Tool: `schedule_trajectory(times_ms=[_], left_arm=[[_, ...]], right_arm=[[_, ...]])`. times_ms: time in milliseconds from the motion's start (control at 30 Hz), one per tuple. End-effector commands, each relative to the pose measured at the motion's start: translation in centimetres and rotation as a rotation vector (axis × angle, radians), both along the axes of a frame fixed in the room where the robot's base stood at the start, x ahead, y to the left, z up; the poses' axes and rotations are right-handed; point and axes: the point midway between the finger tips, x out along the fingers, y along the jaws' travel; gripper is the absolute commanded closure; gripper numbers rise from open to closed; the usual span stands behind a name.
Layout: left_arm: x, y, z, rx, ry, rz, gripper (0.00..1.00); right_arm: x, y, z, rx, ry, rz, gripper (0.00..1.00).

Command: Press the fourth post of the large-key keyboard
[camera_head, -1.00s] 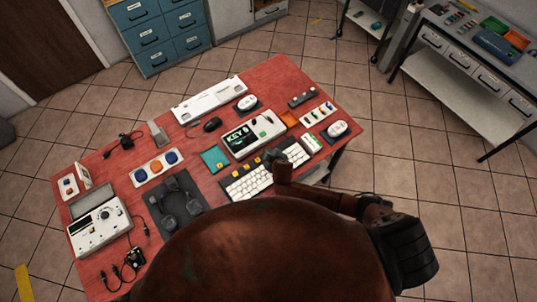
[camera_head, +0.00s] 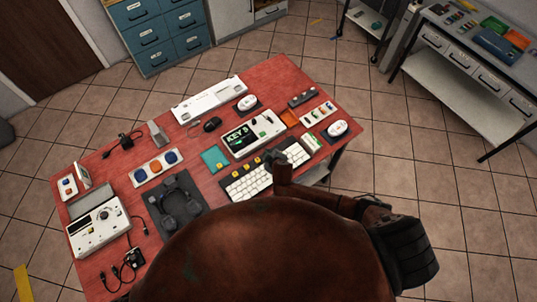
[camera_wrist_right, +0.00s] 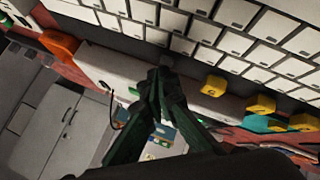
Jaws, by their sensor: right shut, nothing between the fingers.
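The large-key keyboard (camera_head: 247,185) lies at the near right of the red table, with white keys and yellow posts along its far edge. It fills the top of the right wrist view (camera_wrist_right: 230,42). Three yellow posts show there: one close to the fingers (camera_wrist_right: 214,86), one farther right (camera_wrist_right: 259,105) and one at the right (camera_wrist_right: 302,122). My right gripper (camera_head: 274,156) is shut and empty at the post row, beside the nearest yellow post. Its fingertips (camera_wrist_right: 160,78) hide what is beneath them; I cannot tell whether they touch it. My left gripper is not in view.
A white device (camera_head: 254,133) with a green-lit screen reading "KEY" and an unclear character stands just behind the keyboard. A teal pad (camera_head: 215,158), a black mouse (camera_head: 212,124) and an orange pad (camera_head: 289,118) lie near. Headphones (camera_head: 178,203) lie left.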

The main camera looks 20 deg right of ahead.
Motion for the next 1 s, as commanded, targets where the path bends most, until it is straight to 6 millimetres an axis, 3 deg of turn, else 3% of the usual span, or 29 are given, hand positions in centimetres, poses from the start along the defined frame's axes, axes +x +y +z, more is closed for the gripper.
schedule_trajectory(times_ms=[1000], left_arm=[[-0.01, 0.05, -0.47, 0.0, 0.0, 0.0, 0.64]], right_arm=[[-0.02, -0.08, -0.74, -0.001, 0.0, -0.001, 1.0]])
